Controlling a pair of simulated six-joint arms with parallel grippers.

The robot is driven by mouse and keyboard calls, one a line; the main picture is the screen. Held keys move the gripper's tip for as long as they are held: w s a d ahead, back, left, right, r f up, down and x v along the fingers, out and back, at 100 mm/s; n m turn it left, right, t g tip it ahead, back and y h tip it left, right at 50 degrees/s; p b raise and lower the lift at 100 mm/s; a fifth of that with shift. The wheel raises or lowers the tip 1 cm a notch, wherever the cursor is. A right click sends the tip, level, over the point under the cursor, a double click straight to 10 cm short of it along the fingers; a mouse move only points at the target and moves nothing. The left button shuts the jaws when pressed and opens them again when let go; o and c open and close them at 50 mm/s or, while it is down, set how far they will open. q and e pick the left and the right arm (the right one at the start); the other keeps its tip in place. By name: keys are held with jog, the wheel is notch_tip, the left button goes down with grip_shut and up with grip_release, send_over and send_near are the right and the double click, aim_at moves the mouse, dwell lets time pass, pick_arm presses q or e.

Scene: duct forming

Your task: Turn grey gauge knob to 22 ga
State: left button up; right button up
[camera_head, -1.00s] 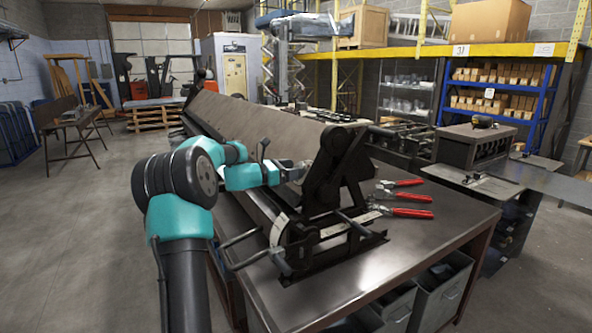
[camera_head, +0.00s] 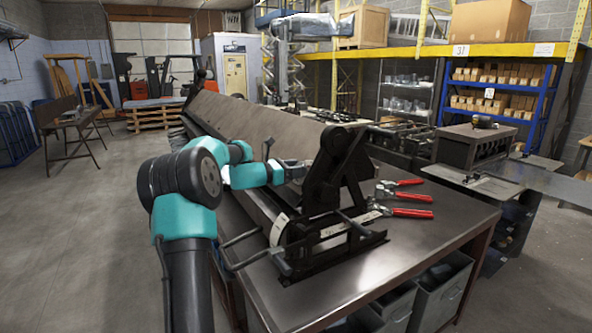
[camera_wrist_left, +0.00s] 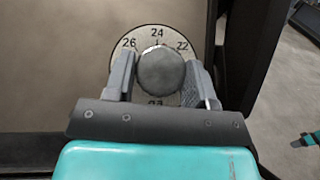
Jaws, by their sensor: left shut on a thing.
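The grey gauge knob (camera_wrist_left: 161,71) is round and sits in front of a pale dial (camera_wrist_left: 124,42) in the left wrist view. The dial shows 26 at upper left, 24 at the top and 22 at upper right. A small dark mark at the knob's top edge lies close to 24. My left gripper (camera_wrist_left: 160,66) is shut on the knob, with one finger on each side. In the head view my left gripper (camera_head: 298,169) is at the near end of the long brake machine (camera_head: 250,125); the knob is too small to make out there.
Red-handled pliers (camera_head: 402,197) lie on the dark metal table (camera_head: 350,285) right of the machine. A black upright end bracket (camera_head: 328,175) stands just right of my left gripper. Handles and a curved scale (camera_head: 279,229) sit below it.

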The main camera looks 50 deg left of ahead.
pick_arm(q)
jog(key=shift+m+h, duration=0.5)
jog(key=shift+m, duration=0.1)
jog(key=shift+w+a+f+m+g+h, duration=0.1)
jog(key=shift+m+g+h, duration=0.9)
jog(key=shift+m, duration=0.65)
jog(key=shift+a+m+g+h, duration=0.1)
jog(key=shift+m+g+h, duration=0.85)
jog(key=shift+m, duration=0.7)
jog(key=shift+d, duration=0.1)
jog(key=o, duration=0.9)
jog(key=v, duration=1.7)
jog(key=shift+r, duration=0.25)
